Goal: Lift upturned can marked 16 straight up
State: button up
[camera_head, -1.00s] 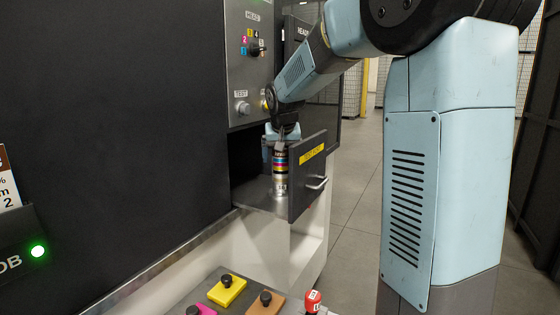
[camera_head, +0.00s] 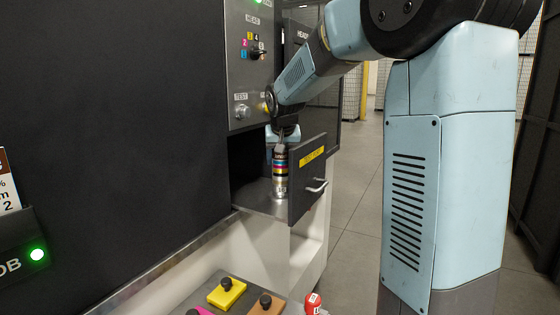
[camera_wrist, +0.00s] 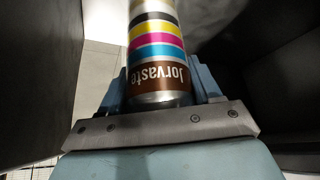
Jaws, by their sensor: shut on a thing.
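The upturned can (camera_head: 280,170) is upright in the open test drawer (camera_head: 267,208) of the dark machine. It has a silver lower part and black, yellow, magenta, blue and brown bands. The mark low on its side is too small to read surely. In the wrist view the can (camera_wrist: 156,40) shows its brand word upside down, with its silver rim near the gripper. My gripper (camera_head: 281,146) is above the drawer and shut on the can's upper end. I cannot tell whether the can's lower end touches the drawer floor.
The drawer's front panel (camera_head: 308,178) with its handle stands close to the right of the can. The machine opening is behind it on the left. A control panel (camera_head: 250,70) with knobs is above. Coloured blocks (camera_head: 227,292) with black knobs lie on a lower surface in front.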

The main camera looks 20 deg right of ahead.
notch_tip(320, 180, up, 10)
dwell(0.5)
dwell(0.3)
